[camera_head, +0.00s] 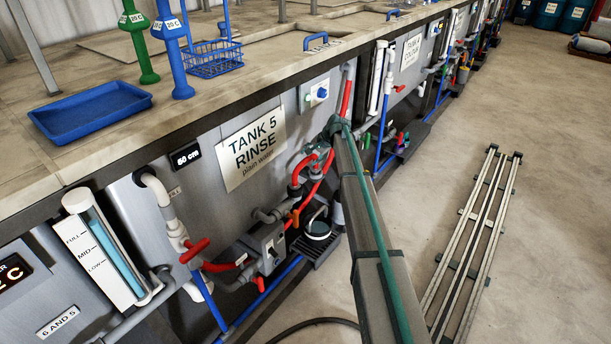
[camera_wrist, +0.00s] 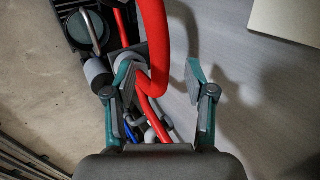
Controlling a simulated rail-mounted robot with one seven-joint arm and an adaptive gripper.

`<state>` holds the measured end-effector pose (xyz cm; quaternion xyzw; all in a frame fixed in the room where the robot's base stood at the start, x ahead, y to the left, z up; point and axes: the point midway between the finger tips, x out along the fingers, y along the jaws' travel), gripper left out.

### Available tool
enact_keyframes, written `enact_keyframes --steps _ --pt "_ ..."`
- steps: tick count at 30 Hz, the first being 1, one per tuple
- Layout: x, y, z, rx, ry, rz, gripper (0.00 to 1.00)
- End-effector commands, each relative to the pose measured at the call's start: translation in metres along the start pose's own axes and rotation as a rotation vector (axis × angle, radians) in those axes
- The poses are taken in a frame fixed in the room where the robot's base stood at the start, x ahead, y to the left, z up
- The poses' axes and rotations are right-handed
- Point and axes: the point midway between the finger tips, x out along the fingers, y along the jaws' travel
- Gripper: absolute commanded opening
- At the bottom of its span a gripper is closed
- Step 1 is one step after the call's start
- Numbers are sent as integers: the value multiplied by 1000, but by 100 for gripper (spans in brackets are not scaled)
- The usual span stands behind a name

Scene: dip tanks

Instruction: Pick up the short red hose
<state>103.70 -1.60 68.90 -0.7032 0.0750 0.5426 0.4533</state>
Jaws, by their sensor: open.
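Red hose shows at the front of tank 5. In the head view a short, curved red hose (camera_head: 298,170) arches above the pump fittings, close to a longer red line (camera_head: 347,98) that runs up the tank front. In the wrist view a thick red hose (camera_wrist: 157,35) comes down from the top edge and bends between my fingers. I cannot tell for sure which of the two it is. My gripper (camera_wrist: 160,76) is open, with one finger on each side of it; the left finger is close to the hose. In the head view my gripper (camera_head: 322,146) is partly hidden by my arm.
Thinner red tubing (camera_wrist: 155,118), grey fittings and a round dark lid (camera_wrist: 88,28) lie behind. The tank 5 sign (camera_head: 252,147) is left of my arm. A red-handled valve (camera_head: 195,250) sticks out lower left. A metal rack (camera_head: 475,230) lies on the otherwise open floor.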

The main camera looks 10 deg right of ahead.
Motion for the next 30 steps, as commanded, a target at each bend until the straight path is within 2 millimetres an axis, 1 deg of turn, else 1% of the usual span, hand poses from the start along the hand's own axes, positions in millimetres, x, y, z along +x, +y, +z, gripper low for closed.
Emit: enact_keyframes --steps 2,7,12,19,20,27,29,30 --pt "6 0 -1 0 -1 1 55" --pt "29 0 -5 0 -2 1 55" --pt "48 0 -4 0 -2 1 55" --pt "50 1 -4 0 -1 1 55" --pt "50 1 -4 0 -1 1 53" --pt "50 1 -4 0 0 1 13" --pt "50 1 -4 0 0 1 3" --pt "50 1 -4 0 0 1 0"
